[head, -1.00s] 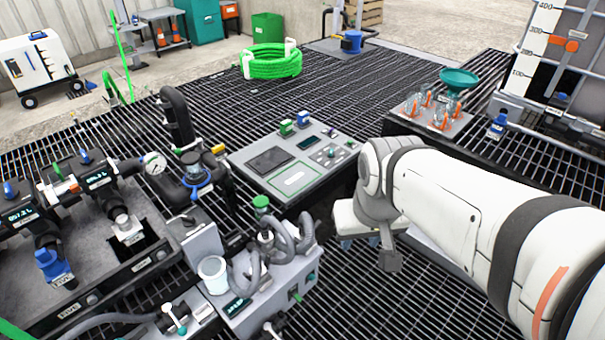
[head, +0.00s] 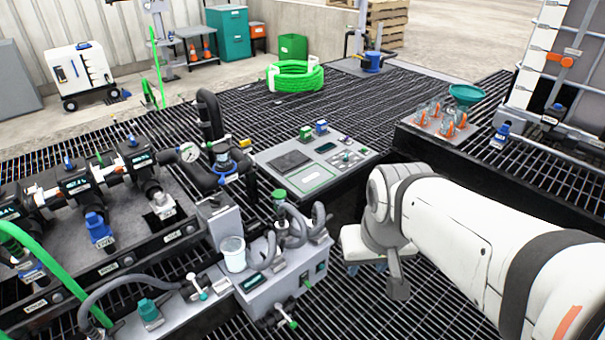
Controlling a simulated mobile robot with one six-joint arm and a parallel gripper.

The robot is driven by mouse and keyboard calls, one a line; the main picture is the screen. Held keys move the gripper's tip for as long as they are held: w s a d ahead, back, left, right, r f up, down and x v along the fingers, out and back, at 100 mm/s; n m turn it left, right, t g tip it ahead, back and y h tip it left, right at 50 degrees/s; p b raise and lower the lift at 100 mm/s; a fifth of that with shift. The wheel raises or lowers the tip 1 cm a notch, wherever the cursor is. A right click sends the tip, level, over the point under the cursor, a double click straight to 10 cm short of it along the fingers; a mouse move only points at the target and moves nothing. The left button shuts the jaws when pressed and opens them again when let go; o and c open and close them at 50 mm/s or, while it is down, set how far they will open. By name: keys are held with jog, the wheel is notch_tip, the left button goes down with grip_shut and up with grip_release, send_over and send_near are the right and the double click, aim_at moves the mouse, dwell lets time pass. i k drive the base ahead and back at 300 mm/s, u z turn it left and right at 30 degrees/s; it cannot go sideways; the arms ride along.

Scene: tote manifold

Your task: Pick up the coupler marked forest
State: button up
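No coupler has a label I can read as forest. A blue coupler (head: 98,230) with a white tag hangs at the front of the manifold at left. A dark green coupler (head: 14,242) is at the left edge, partly behind a green hose. A teal coupler (head: 149,313) sits low, near the bottom edge. A pale grey coupler (head: 162,203) is at the manifold's right end. My gripper (head: 366,268) is at centre right above the floor grating, well apart from all of these. Its fingers are mostly hidden behind its body, so their opening does not show.
A grey pump box (head: 270,298) with hoses and a white cup (head: 233,254) stands between the manifold and my arm. A control panel (head: 318,165) is behind it. A tray with orange-and-clear fittings (head: 438,121) is at right.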

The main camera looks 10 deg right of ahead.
aim_at(311, 223)
jog(key=u, duration=0.05)
jog(key=i, duration=0.9)
jog(key=z, duration=0.05)
